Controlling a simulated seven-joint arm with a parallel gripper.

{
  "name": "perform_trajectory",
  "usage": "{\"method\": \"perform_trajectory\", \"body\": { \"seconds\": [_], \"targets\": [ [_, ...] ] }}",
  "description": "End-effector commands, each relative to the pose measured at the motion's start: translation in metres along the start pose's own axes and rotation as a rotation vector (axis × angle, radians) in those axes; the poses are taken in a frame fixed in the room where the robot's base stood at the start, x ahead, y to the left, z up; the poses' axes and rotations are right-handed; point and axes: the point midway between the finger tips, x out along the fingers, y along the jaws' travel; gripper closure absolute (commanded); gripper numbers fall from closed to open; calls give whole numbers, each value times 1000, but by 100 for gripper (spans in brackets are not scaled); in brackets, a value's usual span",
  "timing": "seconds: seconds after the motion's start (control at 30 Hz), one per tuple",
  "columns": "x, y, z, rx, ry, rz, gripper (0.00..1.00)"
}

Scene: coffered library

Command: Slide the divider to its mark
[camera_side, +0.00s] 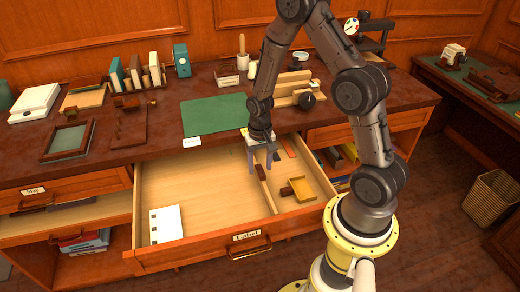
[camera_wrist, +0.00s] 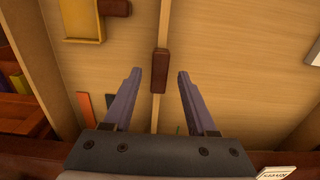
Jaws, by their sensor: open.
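The divider (camera_side: 268,196) is a thin wooden strip running front to back in the open drawer (camera_side: 200,252). A dark brown block (camera_wrist: 160,72) sits on the divider (camera_wrist: 163,25) in the wrist view. My gripper (camera_side: 262,166) is over the drawer, pointing down. In the wrist view my gripper (camera_wrist: 160,74) is open, with one finger on each side of the block and a gap to both. Whether the fingertips are down at block height is hard to tell. A small green spot (camera_wrist: 178,130) shows between the fingers, partly hidden; I cannot tell whether it is the mark.
Right of the divider lie a yellow tray (camera_side: 303,189), a dark block (camera_side: 286,191) and an orange strip (camera_side: 287,146). A white card (camera_side: 166,224) lies at the drawer's front left. The drawer floor left of the divider is mostly clear. The desk edge is behind my gripper.

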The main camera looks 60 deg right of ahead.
Motion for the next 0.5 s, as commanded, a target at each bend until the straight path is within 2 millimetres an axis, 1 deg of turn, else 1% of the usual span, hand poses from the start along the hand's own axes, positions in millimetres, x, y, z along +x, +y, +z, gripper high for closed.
{"method": "perform_trajectory", "body": {
  "seconds": [0.4, 0.5],
  "targets": [
    [-87, -1, -1, 0, 8, -4, 43],
    [-104, 0, -1, 0, 6, -3, 43]
  ]
}}
